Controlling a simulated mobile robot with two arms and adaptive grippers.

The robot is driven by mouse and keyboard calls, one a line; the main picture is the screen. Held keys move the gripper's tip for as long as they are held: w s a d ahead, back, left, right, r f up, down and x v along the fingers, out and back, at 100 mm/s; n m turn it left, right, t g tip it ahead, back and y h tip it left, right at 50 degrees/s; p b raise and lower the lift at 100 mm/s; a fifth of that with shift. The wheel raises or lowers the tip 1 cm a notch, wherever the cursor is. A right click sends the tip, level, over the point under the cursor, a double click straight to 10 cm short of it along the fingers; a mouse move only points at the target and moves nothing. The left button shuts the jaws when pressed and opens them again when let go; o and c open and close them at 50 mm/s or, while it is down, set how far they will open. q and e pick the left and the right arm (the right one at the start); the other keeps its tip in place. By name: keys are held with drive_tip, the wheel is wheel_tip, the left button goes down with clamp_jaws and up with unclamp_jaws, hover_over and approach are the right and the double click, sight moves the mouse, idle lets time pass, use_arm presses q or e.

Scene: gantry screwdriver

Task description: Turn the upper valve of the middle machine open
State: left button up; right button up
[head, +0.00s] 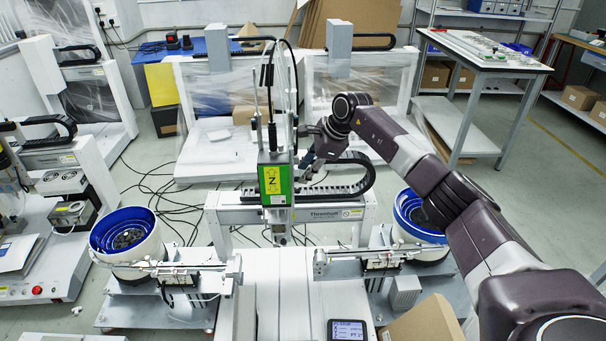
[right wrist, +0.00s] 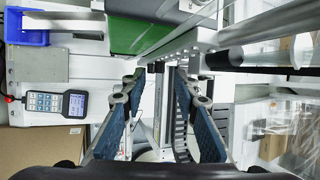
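The middle machine is a gantry with a green box marked Z (head: 275,182) on its upright and a white crossbeam (head: 325,213) below it. My right gripper (head: 308,162) is beside the upright, just right of the green box and partly hidden there. In the right wrist view my gripper (right wrist: 157,78) is open, with a gap between its blue-padded fingers. The green panel (right wrist: 140,35) and metal parts of the machine lie just beyond the fingertips. I cannot pick out the upper valve for certain. My left gripper is not in view.
Blue-rimmed feeder bowls stand left (head: 125,236) and right (head: 420,215) of the machine. A handheld display (head: 347,331) lies at the front, beside a cardboard box (head: 425,322). A black cable chain (head: 350,178) curves close to my right gripper. Wrapped machines stand behind.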

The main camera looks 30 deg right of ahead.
drive_tip(key=v, duration=1)
